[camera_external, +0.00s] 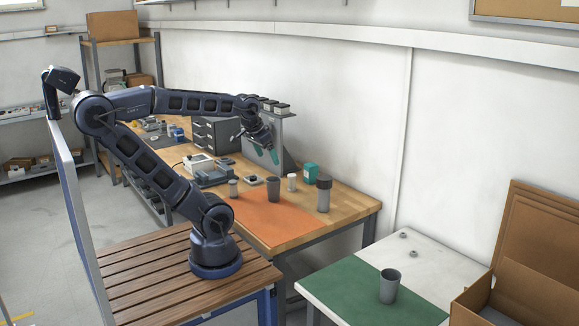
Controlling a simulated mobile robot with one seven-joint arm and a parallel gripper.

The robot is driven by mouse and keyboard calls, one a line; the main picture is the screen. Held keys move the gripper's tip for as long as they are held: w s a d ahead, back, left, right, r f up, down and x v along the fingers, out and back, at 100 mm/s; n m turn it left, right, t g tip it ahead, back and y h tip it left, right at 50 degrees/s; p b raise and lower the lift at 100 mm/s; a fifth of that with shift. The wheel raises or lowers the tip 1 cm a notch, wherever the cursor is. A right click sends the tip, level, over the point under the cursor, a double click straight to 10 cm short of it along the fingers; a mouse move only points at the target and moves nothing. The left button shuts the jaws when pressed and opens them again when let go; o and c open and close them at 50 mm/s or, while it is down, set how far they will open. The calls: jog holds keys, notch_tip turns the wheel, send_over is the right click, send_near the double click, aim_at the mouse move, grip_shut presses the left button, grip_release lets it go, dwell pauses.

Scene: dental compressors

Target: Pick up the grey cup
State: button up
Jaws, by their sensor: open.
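A grey cup (389,287) stands upright on the green mat (350,296) of the white table at the lower right. A darker grey cup-like container (273,190) stands upright on the orange mat (268,222) of the wooden workbench. A smaller grey container (233,188) stands to its left. I cannot tell for sure which of these is the grey cup. My gripper (266,154), with teal fingertips, is open and empty. It appears above the workbench, higher in the picture than the darker container and far from the cup on the green mat.
A tall dark-topped cylinder (323,194), a white cylinder (292,182) and a teal box (310,173) stand on the bench's right part. Grey drawers (214,135) and an upright grey panel (285,140) are behind. An open cardboard box (525,270) is at the right.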

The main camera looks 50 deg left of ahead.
jog(key=w+a+f+m+g, duration=0.1)
jog(key=w+a+f+m, duration=0.1)
jog(key=w+a, duration=0.55)
jog(key=m+g, duration=0.4)
jog(key=m, duration=0.1)
send_over(273, 185)
jog(key=w+a, duration=0.2)
jog(key=a, duration=0.1)
notch_tip(273, 185, down, 16)
jog(key=shift+d+f, duration=0.15)
jog(key=shift+f, duration=5.05)
jog(key=c, duration=1.1)
